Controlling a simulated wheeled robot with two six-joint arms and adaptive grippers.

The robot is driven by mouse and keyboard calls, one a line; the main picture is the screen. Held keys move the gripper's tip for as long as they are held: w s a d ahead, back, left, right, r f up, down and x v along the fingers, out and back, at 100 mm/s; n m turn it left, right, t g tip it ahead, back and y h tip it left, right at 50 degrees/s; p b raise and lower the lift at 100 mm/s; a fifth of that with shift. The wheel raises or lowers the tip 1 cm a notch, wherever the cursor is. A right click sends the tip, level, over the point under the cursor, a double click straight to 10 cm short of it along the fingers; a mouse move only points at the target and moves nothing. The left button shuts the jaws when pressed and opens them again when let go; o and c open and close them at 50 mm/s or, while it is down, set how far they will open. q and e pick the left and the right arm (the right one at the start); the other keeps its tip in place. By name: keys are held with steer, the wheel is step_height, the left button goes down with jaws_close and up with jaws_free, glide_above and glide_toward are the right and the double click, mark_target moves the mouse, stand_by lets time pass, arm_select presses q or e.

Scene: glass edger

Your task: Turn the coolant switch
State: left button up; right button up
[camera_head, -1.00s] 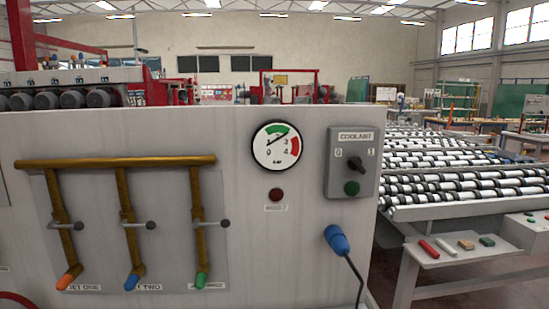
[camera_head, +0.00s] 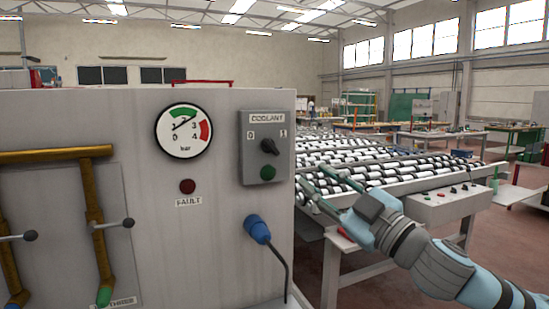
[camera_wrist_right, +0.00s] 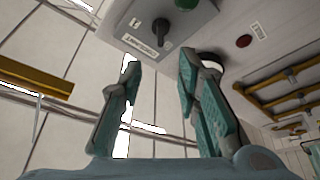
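The coolant switch is a black rotary knob (camera_head: 269,146) on a grey box (camera_head: 250,178) labelled COOLANT, with marks 0 and 1 above it and a green round button (camera_head: 267,173) below. I cannot clearly tell which mark the knob points to. My right gripper (camera_head: 312,181) is to the right of the box, fingers apart and empty. In the right wrist view my right gripper (camera_wrist_right: 159,64) is open, with the knob (camera_wrist_right: 161,27) beyond its fingertips and not touched. My left gripper is out of view.
A pressure gauge (camera_head: 184,131) and red fault lamp (camera_head: 187,186) are left of the box. A blue plug (camera_head: 257,229) with a cable juts out below it. A roller conveyor (camera_head: 380,160) lies behind my right gripper. Brass pipes with valves (camera_head: 92,215) are at far left.

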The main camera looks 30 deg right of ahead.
steer(key=p, duration=0.9)
glide_toward(274, 148)
steer(key=r, duration=0.1)
steer(key=x, duration=0.3)
steer(key=p+x, duration=0.1)
steer(key=x, duration=0.2)
steer(key=f+x, duration=0.1)
steer(key=x, duration=0.2)
steer(key=shift+w+a+r+p, duration=0.1)
steer(key=shift+w+a+p, duration=0.05)
steer(key=shift+w+p, duration=0.2)
steer(key=shift+s, duration=0.1)
jaws_close()
